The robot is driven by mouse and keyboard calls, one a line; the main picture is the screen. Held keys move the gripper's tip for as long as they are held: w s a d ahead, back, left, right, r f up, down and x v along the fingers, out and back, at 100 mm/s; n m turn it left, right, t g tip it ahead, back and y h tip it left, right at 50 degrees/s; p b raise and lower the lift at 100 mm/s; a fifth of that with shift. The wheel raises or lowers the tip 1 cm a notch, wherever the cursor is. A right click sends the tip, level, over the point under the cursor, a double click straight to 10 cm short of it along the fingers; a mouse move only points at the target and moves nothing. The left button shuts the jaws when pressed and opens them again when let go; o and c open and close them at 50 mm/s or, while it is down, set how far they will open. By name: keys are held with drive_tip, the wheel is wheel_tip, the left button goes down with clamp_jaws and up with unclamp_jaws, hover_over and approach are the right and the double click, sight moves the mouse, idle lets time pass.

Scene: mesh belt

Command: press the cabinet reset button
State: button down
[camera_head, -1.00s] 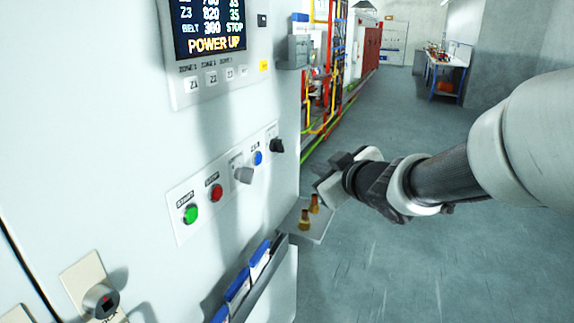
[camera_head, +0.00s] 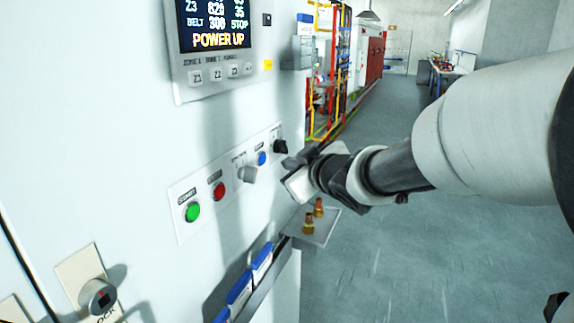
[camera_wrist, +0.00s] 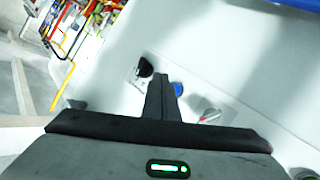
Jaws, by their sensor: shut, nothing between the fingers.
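The cabinet panel (camera_head: 180,232) carries a row of controls. From left to right these are a green button (camera_head: 192,212), a red button (camera_head: 219,191), a grey selector knob (camera_head: 248,174), a blue button (camera_head: 262,158) and a black knob (camera_head: 280,147). My gripper (camera_head: 290,160) is shut and empty, just right of the blue button and close to the black knob. In the wrist view, the fingers (camera_wrist: 162,90) point between the black knob (camera_wrist: 145,67) and the blue button (camera_wrist: 176,89). I cannot tell whether they touch anything. The small labels are hard to read.
A display (camera_head: 212,25) reading POWER UP is above the controls. A small shelf (camera_head: 322,232) with two brass fittings (camera_head: 308,224) sticks out below my gripper. Blue-edged folders (camera_head: 240,288) hang lower down. Open floor (camera_head: 420,260) lies to the right.

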drive_tip(key=shift+w+a+b, duration=0.2)
drive_tip(key=shift+w+a, duration=0.05)
drive_tip(key=shift+a, duration=0.45)
drive_tip(key=shift+w+a+b, duration=0.15)
drive_tip(key=shift+w+a, duration=0.1)
drive_tip(key=shift+a, duration=0.45)
idle(1.0)
drive_tip(key=shift+w+a, duration=0.15)
drive_tip(key=shift+a, duration=0.25)
drive_tip(key=shift+w+a+b, duration=0.15)
drive_tip(key=shift+a+b, duration=0.2)
drive_tip(key=shift+a, duration=0.1)
idle(0.8)
drive_tip(key=shift+d, duration=0.1)
drive_tip(key=shift+s+d+p, duration=0.3)
drive_tip(key=shift+d+p, duration=0.1)
drive_tip(key=shift+d, duration=0.3)
drive_tip(key=shift+s+d+p, duration=0.3)
drive_tip(key=shift+d+p, duration=0.1)
drive_tip(key=shift+d, duration=0.4)
drive_tip(key=shift+s+d+p, duration=0.25)
drive_tip(key=shift+d+p, duration=0.1)
drive_tip(key=shift+d, duration=0.45)
drive_tip(key=shift+s+d+p, duration=0.3)
drive_tip(key=shift+d+p, duration=0.1)
drive_tip(key=shift+d, duration=0.4)
